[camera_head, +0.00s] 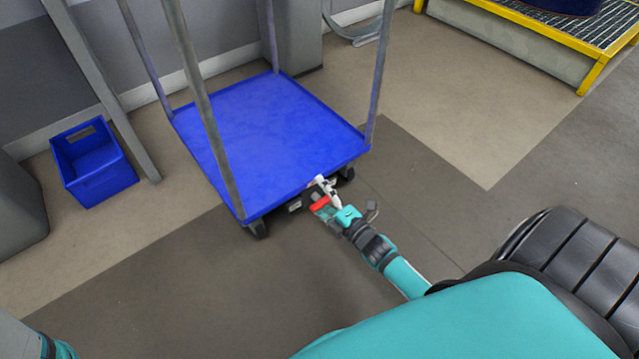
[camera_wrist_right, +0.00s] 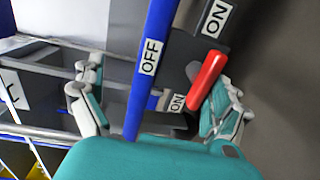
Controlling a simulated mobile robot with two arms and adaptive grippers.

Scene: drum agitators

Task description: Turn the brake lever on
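The red brake lever (camera_head: 320,203) is at the near edge of the blue cart (camera_head: 265,135), low by its front right corner. In the right wrist view the lever (camera_wrist_right: 208,80) slants on a dark bracket. An OFF label (camera_wrist_right: 151,57) is on the blue cart edge to its left, and ON labels (camera_wrist_right: 215,18) are close to the lever. My right gripper (camera_head: 327,186) is at the lever. Its fingers are spread apart in the wrist view (camera_wrist_right: 157,95), with the right finger close beside the lever; contact is unclear. My left gripper is out of view.
A blue bin (camera_head: 95,165) stands on the floor left of the cart. Grey posts (camera_head: 200,100) rise from the cart's corners. A yellow-edged grated platform (camera_head: 570,30) is at the back right. The floor right of the cart is clear.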

